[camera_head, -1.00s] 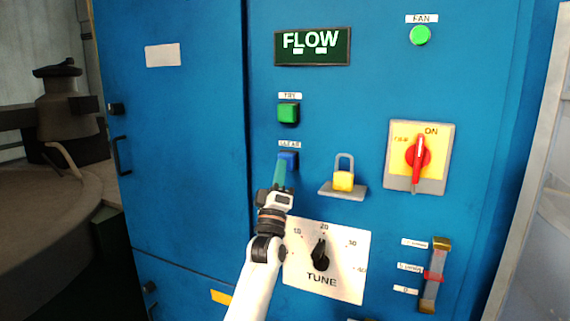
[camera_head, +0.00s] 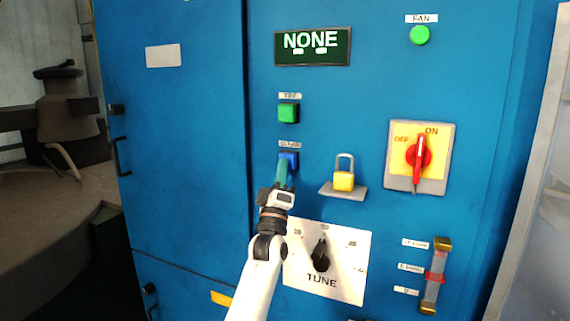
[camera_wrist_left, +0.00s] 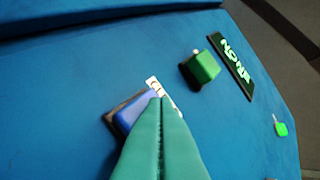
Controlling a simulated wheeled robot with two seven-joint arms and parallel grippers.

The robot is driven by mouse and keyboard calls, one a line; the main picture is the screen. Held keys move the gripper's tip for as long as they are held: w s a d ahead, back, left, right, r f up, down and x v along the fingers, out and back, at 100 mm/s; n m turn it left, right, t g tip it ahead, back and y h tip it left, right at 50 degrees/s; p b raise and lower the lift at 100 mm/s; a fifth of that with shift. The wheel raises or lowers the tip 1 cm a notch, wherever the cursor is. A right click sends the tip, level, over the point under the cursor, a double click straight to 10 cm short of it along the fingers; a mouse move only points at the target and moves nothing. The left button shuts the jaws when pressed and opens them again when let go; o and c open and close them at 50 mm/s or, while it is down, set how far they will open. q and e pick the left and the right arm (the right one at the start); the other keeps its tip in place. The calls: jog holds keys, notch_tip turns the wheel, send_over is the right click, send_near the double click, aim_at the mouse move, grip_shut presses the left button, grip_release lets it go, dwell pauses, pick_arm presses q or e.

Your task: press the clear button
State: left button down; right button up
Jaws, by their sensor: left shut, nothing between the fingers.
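The blue clear button (camera_head: 290,157) sits on the blue cabinet front under a small white label. It also shows in the left wrist view (camera_wrist_left: 138,110), partly covered by my fingers. My left gripper (camera_head: 285,160) is shut and empty, with its green fingertips (camera_wrist_left: 162,104) over the button's face. I cannot tell for sure whether they touch it. The display (camera_head: 313,46) at the top reads NONE. My right gripper is not in view.
A green TRY button (camera_head: 288,113) sits above the blue one. A yellow padlock (camera_head: 344,180) on a grey ledge, a red rotary switch (camera_head: 419,157) and a TUNE dial (camera_head: 321,255) are to the right and below. A green FAN light (camera_head: 420,35) is at top right.

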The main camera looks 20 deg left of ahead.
pick_arm(q)
jog(key=shift+s+p, duration=0.4)
jog(key=shift+s, duration=0.5)
jog(key=s+p, duration=0.2)
jog(key=s, duration=0.3)
jog(key=shift+f, duration=0.1)
dwell(0.7)
